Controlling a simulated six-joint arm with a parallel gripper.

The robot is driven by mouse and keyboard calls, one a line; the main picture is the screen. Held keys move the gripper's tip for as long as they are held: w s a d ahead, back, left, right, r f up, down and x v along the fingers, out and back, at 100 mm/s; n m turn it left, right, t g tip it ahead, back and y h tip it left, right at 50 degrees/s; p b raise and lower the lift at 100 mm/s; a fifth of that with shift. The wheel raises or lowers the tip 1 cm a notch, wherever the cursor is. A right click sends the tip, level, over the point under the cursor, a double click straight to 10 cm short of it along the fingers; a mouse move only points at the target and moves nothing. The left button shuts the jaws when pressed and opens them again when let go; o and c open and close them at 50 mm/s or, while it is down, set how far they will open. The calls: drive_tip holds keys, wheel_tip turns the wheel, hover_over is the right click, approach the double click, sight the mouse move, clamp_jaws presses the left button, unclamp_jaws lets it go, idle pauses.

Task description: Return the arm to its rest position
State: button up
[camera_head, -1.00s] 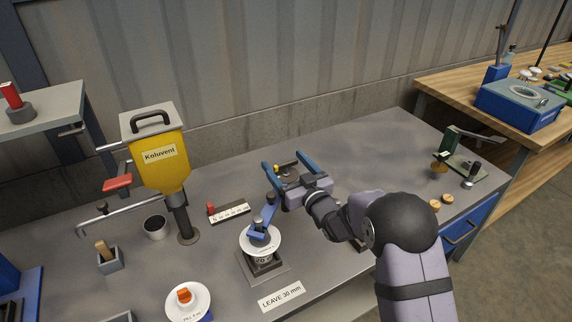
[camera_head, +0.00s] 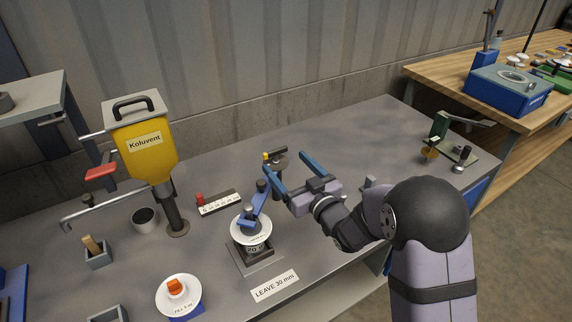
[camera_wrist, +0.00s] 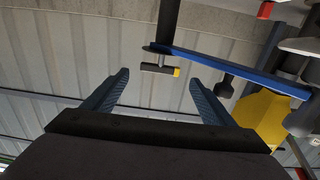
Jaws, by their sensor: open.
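My gripper (camera_head: 290,176) is open and empty, held above the middle of the grey bench (camera_head: 345,135). Its two blue fingers stand apart, also in the wrist view (camera_wrist: 158,95). Just left of it in the head view is a blue clamp-like piece (camera_head: 257,203) on a white disc (camera_head: 251,230), which sits on a dark square base. A dark post with a yellow-marked top (camera_head: 277,157) shows behind the fingers. My arm reaches in from the lower right. Nothing is between the fingers.
A yellow dispenser labelled Koluvent (camera_head: 146,142) stands at the left. A white disc with an orange knob (camera_head: 178,295) is at the front, near a LEAVE 30 mm sign (camera_head: 275,286). A green lever device (camera_head: 452,142) is at the right.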

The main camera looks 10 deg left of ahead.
idle(0.4)
drive_tip(key=s+d+f+m+g+h+p, duration=0.25)
drive_tip(key=d+h, duration=0.25)
drive_tip(key=d, duration=0.6)
drive_tip(key=s+d+f+m+g+h+p, duration=0.25)
drive_tip(key=d+h, duration=0.35)
drive_tip(key=d, duration=0.5)
drive_tip(key=s+d+m+g+p, duration=0.1)
drive_tip(key=s+d+g, duration=0.3)
drive_tip(key=s, duration=0.8)
drive_tip(key=s+d+m+g+h+p, duration=0.1)
drive_tip(key=s+d+g, duration=0.3)
drive_tip(key=s, duration=0.9)
drive_tip(key=shift+s+d+m+h, duration=0.15)
drive_tip(key=shift+s+m+h, duration=0.15)
drive_tip(key=shift+m, duration=0.6)
